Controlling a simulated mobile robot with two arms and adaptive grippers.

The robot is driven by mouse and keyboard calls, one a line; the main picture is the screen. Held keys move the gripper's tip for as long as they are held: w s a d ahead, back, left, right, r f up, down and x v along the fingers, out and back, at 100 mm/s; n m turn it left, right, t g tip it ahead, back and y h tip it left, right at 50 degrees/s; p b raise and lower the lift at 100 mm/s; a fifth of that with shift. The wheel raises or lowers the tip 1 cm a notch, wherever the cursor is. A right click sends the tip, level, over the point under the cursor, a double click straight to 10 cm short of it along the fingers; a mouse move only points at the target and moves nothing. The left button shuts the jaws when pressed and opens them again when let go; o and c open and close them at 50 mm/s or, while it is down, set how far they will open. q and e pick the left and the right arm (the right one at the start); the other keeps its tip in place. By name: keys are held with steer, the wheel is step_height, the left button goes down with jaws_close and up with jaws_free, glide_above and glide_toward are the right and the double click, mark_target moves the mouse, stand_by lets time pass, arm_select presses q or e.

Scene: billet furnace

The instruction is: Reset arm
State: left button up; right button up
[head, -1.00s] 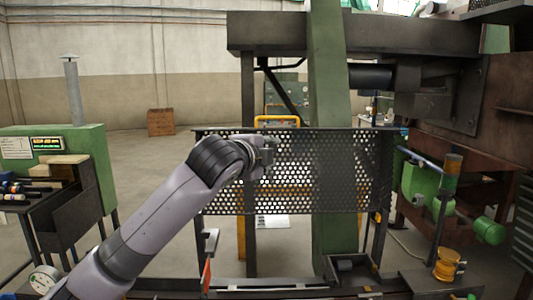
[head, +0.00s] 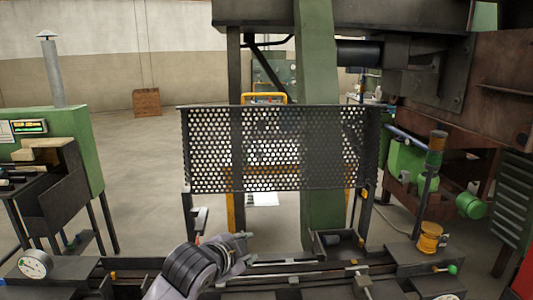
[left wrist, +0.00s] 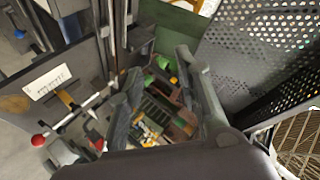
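My left gripper (head: 241,244) is low in the head view, in front of the lower edge of the perforated metal screen (head: 280,150) and just above the dark machine bed (head: 275,265). The grey arm behind it comes up from the bottom edge. In the left wrist view the two fingers of this gripper (left wrist: 160,72) stand apart with nothing held between them. A dark bin-like area with green and yellow bits shows beyond them. The perforated screen is at the upper right there (left wrist: 265,45). My right gripper is not in view.
A green post (head: 318,130) rises behind the screen. A yellow cylinder (head: 430,238) and a gauge (head: 34,263) sit at the sides of the bed. A red-tipped lever (left wrist: 38,140) shows in the left wrist view. Open floor lies at the left.

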arm_select(q)
steer(key=s+a+f+n+g+y, duration=0.15)
steer(key=s+a+f+n, duration=0.25)
steer(key=s+f, duration=0.5)
steer(key=s+a+f+n+g, duration=0.2)
steer(key=s+a+f+n, duration=0.1)
steer(key=s+f, duration=0.55)
steer(key=s+a+f+n+g+y, duration=0.1)
steer(key=s+a+f+n+g, duration=0.2)
steer(key=s, duration=0.6)
steer(key=s+a+f+n+g+y, duration=0.15)
steer(key=s+a+f, duration=0.35)
steer(key=s, duration=0.5)
step_height(320, 180, down, 33)
steer(key=s+g+b, duration=0.1)
steer(key=b, duration=0.7)
steer(key=s+a+f+b, duration=0.1)
steer(key=s+f+b, duration=0.2)
steer(key=s+f, duration=0.5)
steer(key=s+a+f+g+b, duration=0.1)
steer(key=s+a+f+b, duration=0.1)
steer(key=s+f, duration=0.7)
step_height(320, 180, down, 6)
steer(key=shift+a+f+b, duration=0.1)
steer(key=shift+a+b, duration=0.15)
steer(key=shift+b, duration=0.5)
steer(key=shift+n, duration=0.25)
